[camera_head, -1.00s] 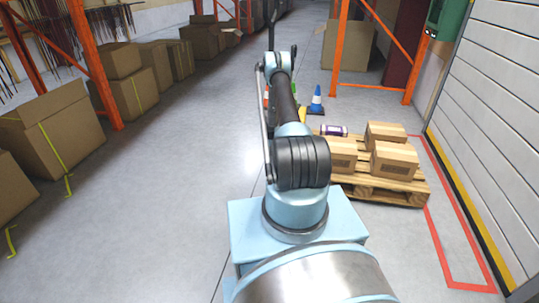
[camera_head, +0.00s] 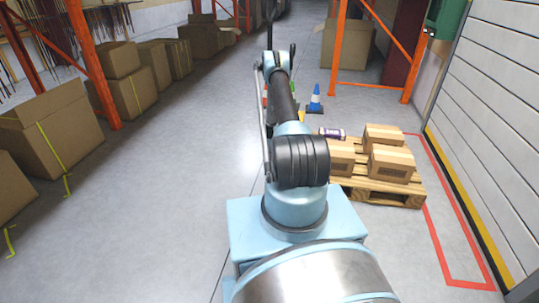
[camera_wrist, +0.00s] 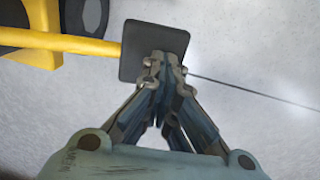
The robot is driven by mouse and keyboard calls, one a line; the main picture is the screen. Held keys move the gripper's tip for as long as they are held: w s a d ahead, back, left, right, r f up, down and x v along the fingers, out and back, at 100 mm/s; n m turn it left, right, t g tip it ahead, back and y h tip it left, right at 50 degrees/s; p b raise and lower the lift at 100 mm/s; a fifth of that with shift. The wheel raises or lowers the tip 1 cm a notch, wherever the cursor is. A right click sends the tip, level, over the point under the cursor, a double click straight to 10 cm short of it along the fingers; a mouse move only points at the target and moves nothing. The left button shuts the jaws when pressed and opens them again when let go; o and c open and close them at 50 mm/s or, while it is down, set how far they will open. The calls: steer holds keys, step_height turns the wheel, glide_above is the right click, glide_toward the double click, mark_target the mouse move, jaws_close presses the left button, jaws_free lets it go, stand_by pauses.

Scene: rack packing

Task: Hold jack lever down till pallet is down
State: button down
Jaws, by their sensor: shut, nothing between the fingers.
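In the wrist view, the jack lever is a yellow bar (camera_wrist: 90,46) coming in from the left, with a dark square pad (camera_wrist: 134,40) at its end. My gripper (camera_wrist: 164,60) is shut and empty, its fingertips overlapping the pad's lower right part. They seem to touch or press it, but contact is not clear. In the head view, the wooden pallet (camera_head: 385,191) stands right of my arm with several cartons (camera_head: 391,163) and a purple-labelled item (camera_head: 332,133) on it. My arm hides the gripper and most of the jack there.
A red floor outline (camera_head: 440,246) runs around the pallet's right side by the white wall (camera_head: 491,108). A blue and white cone (camera_head: 315,99) stands behind the pallet. Orange racks and large cartons (camera_head: 60,137) line the left. The aisle floor left of my arm is clear.

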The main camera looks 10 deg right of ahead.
steer(key=shift+s+a+f, duration=0.1)
steer(key=shift+s+f, duration=0.05)
steer(key=s+a+r, duration=0.1)
steer(key=s+r, duration=0.2)
steer(key=r, duration=1)
steer(key=shift+s+a+r, duration=0.15)
steer(key=shift+a+r, duration=0.05)
steer(key=shift+r, duration=0.1)
steer(key=shift+r, duration=0.1)
steer(key=s+a+r+m, duration=0.1)
steer(key=s+r+m, duration=0.15)
steer(key=r, duration=0.85)
steer(key=s+a+r+m, duration=0.1)
steer(key=s+r, duration=0.3)
steer(key=r, duration=0.7)
steer(key=s+a+r+m, duration=0.2)
steer(key=s+r+m, duration=0.1)
steer(key=s+r, duration=1.2)
steer(key=s+a+r+m, duration=0.1)
steer(key=s+r, duration=0.2)
steer(key=s, duration=0.6)
steer(key=s+a+r+m, duration=0.1)
steer(key=s+r+m, duration=0.15)
steer(key=s, duration=0.75)
steer(key=s+a+f+m+t, duration=0.1)
steer(key=s+f+m, duration=0.2)
steer(key=s, duration=1.4)
step_height(320, 180, down, 3)
steer(key=shift+a+f, duration=0.1)
steer(key=shift+a, duration=0.05)
